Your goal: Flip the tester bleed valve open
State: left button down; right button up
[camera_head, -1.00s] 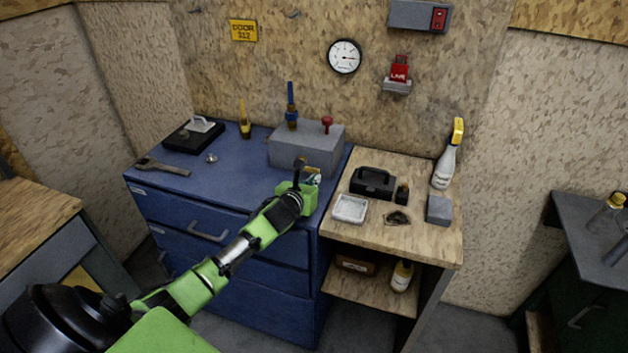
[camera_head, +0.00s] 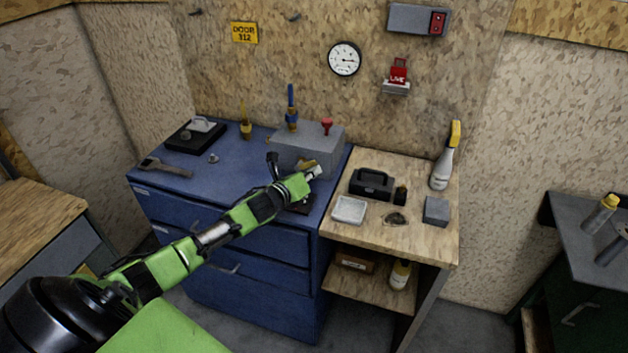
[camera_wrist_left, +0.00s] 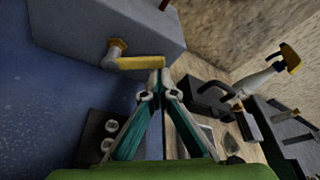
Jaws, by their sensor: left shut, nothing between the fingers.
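The grey tester block (camera_head: 293,150) sits on the blue cabinet at its right rear; it also shows in the left wrist view (camera_wrist_left: 85,30). A yellow lever (camera_wrist_left: 140,63) on a brass fitting sticks out from its front face and lies sideways along it. A blue-handled valve (camera_head: 291,105) stands upright at its top left and a red knob (camera_head: 327,125) at its top right. I cannot tell which is labelled bleed valve. My left gripper (camera_head: 316,172) is shut and empty, its tips (camera_wrist_left: 157,80) close by the yellow lever's free end; contact is unclear. My right gripper is out of view.
A wooden bench (camera_head: 420,240) to the right holds a black case (camera_head: 372,183), a white tray (camera_head: 349,209), a grey block (camera_head: 436,210) and a spray bottle (camera_head: 442,168). A wrench (camera_head: 165,167) lies at the left of the blue cabinet (camera_head: 225,180). A gauge (camera_head: 345,58) hangs above.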

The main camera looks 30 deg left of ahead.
pick_arm(q)
jog(key=shift+a+r+n+t+h, duration=0.35)
jog(key=shift+r+n, duration=0.2)
jog(key=shift+n, duration=0.15)
jog(key=shift+s+a+r+n+t+h+b, duration=0.15)
jog(key=shift+a+r+n+t+h+b, duration=0.2)
jog(key=shift+n+b, duration=0.55)
jog(key=shift+s+a+r+n+t+h+b, duration=0.2)
jog(key=shift+a+r+n+t+b, duration=0.3)
jog(key=shift+n, duration=0.55)
jog(key=shift+s+a+r+n+t+h+b, duration=0.2)
jog(key=shift+a+n+b, duration=0.45)
jog(key=shift+n, duration=0.45)
jog(key=shift+a+r+n+t+h+b, duration=0.25)
jog(key=shift+a+r+n+b, duration=0.2)
jog(key=shift+n+b, duration=0.45)
jog(key=shift+f, duration=0.1)
